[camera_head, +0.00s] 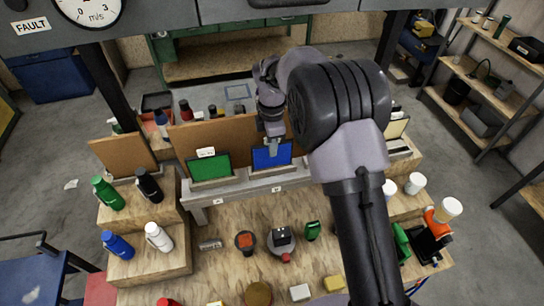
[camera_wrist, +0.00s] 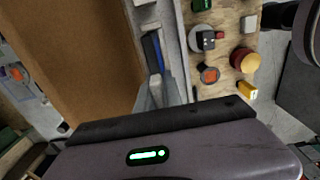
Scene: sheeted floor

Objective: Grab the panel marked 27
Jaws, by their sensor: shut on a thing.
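A blue panel (camera_head: 274,157) stands upright in a grey rack on the workbench, with its lower edge at the rack. My gripper (camera_head: 271,142) comes down from above and is shut on its top edge. In the wrist view the blue panel (camera_wrist: 152,52) shows edge-on beyond the fingertips (camera_wrist: 155,88). A green panel (camera_head: 209,168) stands in the same rack to the left. The small white tags on the rack front are too small to read, so I cannot tell which panel is marked 27.
The grey rack (camera_head: 240,188) spans the bench middle. A large brown board (camera_head: 222,134) stands close behind the panels; a smaller brown board (camera_head: 122,154) is at left. Bottles stand on wooden steps (camera_head: 140,222) at left. Several small items lie on the bench in front.

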